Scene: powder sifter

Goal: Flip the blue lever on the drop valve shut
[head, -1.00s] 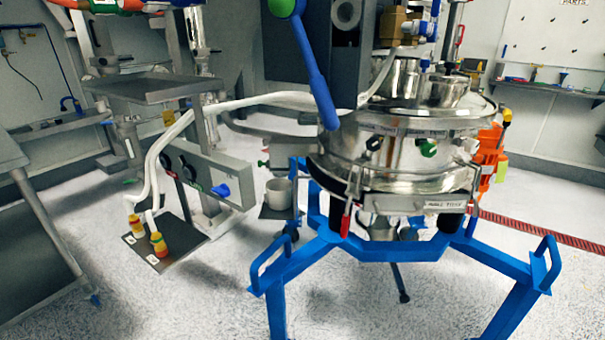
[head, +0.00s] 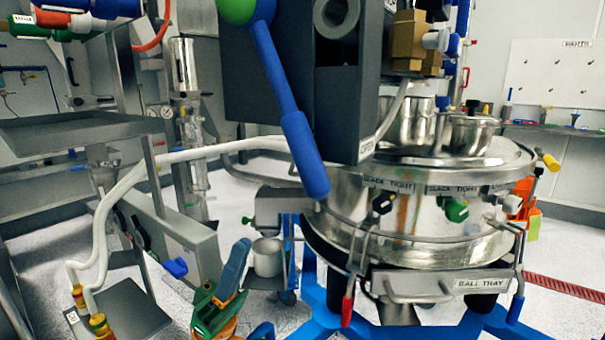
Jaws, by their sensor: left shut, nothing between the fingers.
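A long blue lever (head: 291,115) with a thick blue grip hangs from a green hub (head: 240,10) at the top middle, slanting down to the right beside a dark grey housing (head: 260,85). The valve body behind the hub is partly cut off by the top edge. My left gripper (head: 240,246) points up at the bottom, left of centre, with green and orange parts and blue fingers. It is shut and empty, below and left of the lever's lower end, apart from it. My right gripper is not in view.
The steel sifter drum (head: 415,215) with several clamps and a ball tray (head: 440,285) stands right of the lever on a blue frame (head: 475,320). A white hose (head: 215,152) crosses behind the lever. A grey panel (head: 180,235) with a small blue handle (head: 176,268) stands left.

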